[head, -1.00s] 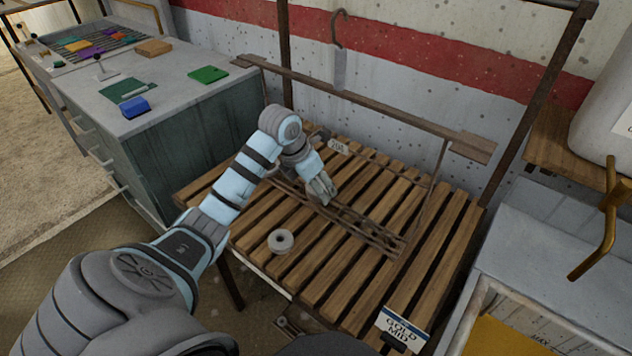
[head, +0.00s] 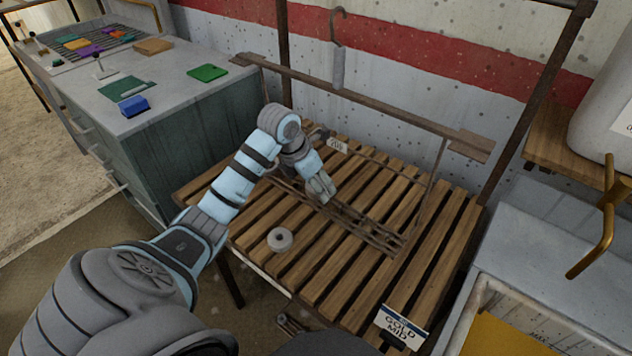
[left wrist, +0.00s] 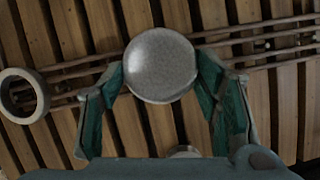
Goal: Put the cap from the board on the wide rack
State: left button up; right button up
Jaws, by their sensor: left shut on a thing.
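My left gripper (head: 320,190) is over the low rail rack (head: 375,234) on the slatted wooden bench. In the left wrist view my left gripper (left wrist: 161,72) is shut on a round, speckled grey cap (left wrist: 160,65), with one teal finger on each side. The thin rails (left wrist: 265,40) run behind the cap in that view. Whether the cap touches the rails cannot be told. In the head view the gripper hides the cap. My right gripper is not in view.
A grey ring (head: 280,240) lies on the slats (head: 340,285) in front of the rack. A raised wooden bar (head: 370,106) and a hook (head: 337,45) stand behind. A grey cabinet (head: 165,75) with coloured pieces is at left, a grey bin (head: 530,240) at right.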

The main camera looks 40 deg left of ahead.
pick_arm(q)
jog(key=shift+f+b, duration=1.05)
jog(key=shift+f, duration=0.45)
jog(key=o, duration=1.2)
jog(key=shift+o, duration=0.2)
jog(key=v, duration=1.2)
jog(key=shift+w, duration=0.1)
